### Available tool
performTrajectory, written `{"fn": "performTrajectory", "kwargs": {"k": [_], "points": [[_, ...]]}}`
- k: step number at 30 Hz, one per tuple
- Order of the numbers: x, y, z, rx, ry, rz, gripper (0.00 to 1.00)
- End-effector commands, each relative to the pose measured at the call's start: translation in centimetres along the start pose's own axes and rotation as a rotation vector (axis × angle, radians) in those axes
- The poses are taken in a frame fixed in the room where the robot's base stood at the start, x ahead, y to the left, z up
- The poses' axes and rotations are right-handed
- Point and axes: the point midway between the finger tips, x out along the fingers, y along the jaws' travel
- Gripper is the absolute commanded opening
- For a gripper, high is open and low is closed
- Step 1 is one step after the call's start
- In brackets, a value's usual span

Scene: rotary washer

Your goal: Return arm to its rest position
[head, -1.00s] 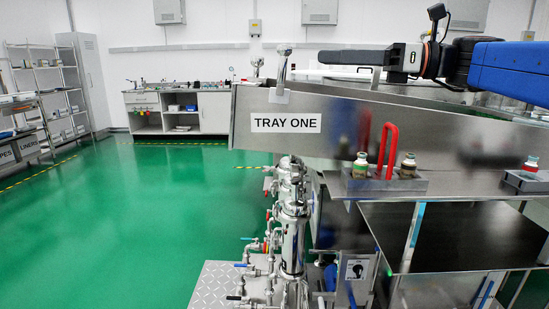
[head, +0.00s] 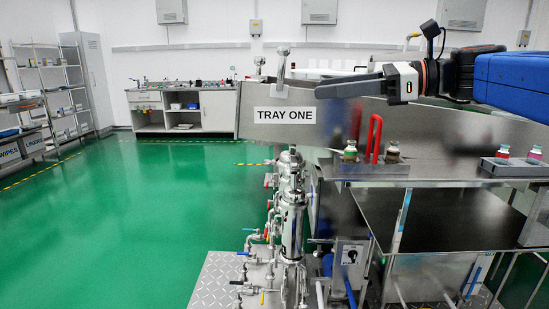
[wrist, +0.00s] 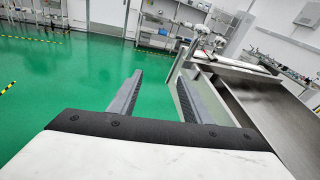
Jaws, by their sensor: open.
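My gripper (head: 348,86) is at the upper right in the head view, pointing left above the steel tray labelled TRAY ONE (head: 340,117). In the wrist view, its two dark fingers (wrist: 160,97) stand apart with only green floor between them. My gripper is open and holds nothing. The tray's steel edge (wrist: 232,68) runs close to the right finger in the wrist view. I cannot tell the exact gap between my gripper and the tray.
A holder with a red handle (head: 374,138) and two vials stands on the steel shelf at the tray's front. Another vial holder (head: 510,167) stands to the right. Steel pipework (head: 290,205) rises below the tray. Green floor (head: 160,210) is clear on the left.

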Motion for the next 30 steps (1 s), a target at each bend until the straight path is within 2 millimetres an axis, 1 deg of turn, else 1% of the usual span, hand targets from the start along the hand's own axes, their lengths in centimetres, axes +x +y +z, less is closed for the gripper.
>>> {"fn": "performTrajectory", "kwargs": {"k": [1,5,8,11,12,14,15,17,18,20,21,23,24,27,30], "points": [[0.1,0.7,-1.1,-0.03,0.029,0.0,0.44],[0.3,2.2,-4.3,-0.132,0.123,0.0,0.44],[0.2,3.7,-7.5,-0.233,0.213,0.009,0.44],[-0.2,5.7,-11.6,-0.371,0.332,0.038,0.44],[-0.5,6.7,-13.7,-0.44,0.388,0.057,0.44],[-1.3,8.2,-16.9,-0.555,0.478,0.097,0.44],[-1.9,9.3,-19.1,-0.635,0.538,0.132,0.44],[-3.0,10.8,-22.4,-0.759,0.626,0.193,0.44],[-3.9,11.7,-24.5,-0.843,0.682,0.241,0.44],[-5.3,13.1,-27.5,-0.97,0.762,0.321,0.44],[-6.3,13.9,-29.5,-1.055,0.812,0.38,0.44],[-7.9,15.2,-32.3,-1.182,0.881,0.48,0.44],[-9.0,15.9,-34.0,-1.266,0.921,0.55,0.44],[-11.6,17.3,-37.6,-1.452,1.002,0.728,0.44],[-13.6,18.3,-40.1,-1.597,1.05,0.884,0.44]]}}
